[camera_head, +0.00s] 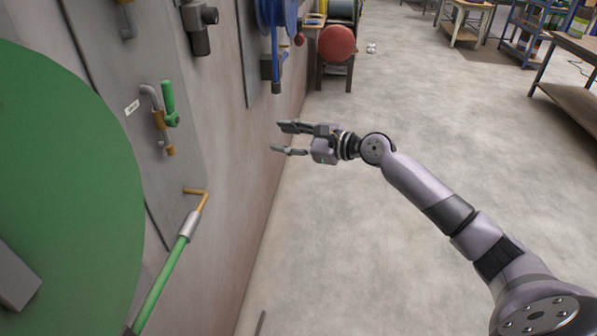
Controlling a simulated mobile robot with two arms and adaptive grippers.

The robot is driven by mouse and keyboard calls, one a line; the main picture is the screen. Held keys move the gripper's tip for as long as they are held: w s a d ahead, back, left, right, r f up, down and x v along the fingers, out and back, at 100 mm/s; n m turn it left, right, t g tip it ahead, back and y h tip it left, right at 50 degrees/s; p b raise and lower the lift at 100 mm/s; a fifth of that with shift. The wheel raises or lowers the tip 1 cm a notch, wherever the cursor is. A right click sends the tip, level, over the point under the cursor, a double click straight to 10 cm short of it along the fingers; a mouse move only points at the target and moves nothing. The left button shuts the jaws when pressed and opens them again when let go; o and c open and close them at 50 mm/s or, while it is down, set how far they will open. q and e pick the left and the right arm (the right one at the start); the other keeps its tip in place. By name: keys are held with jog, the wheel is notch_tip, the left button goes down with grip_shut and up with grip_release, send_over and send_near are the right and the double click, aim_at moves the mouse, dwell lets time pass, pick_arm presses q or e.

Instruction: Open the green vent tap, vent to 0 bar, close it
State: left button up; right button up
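The green vent tap (170,102) is on the grey wall panel at the left, with its green lever pointing up beside a brass valve body and a bent grey pipe. A small white label (132,107) is left of it. My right gripper (282,138) is open and empty, to the right of the tap and well apart from it, with its fingers pointing left toward the wall. No pressure gauge reading can be made out. My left gripper is not in view.
A large green disc (60,170) fills the left edge. A green hose (162,280) with a grey and brass fitting runs below the tap. A red ball-shaped object (337,43) and workbenches (570,95) stand farther back. The floor (340,240) around my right arm is clear.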

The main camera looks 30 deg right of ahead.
jog(key=d+f+n+h, duration=0.2)
jog(key=d+f+h, duration=0.1)
jog(key=f, duration=1)
jog(key=shift+w+d+g+p, duration=0.3)
jog(key=shift+w+d+p, duration=0.05)
jog(key=shift+p, duration=0.1)
jog(key=shift+c, duration=0.3)
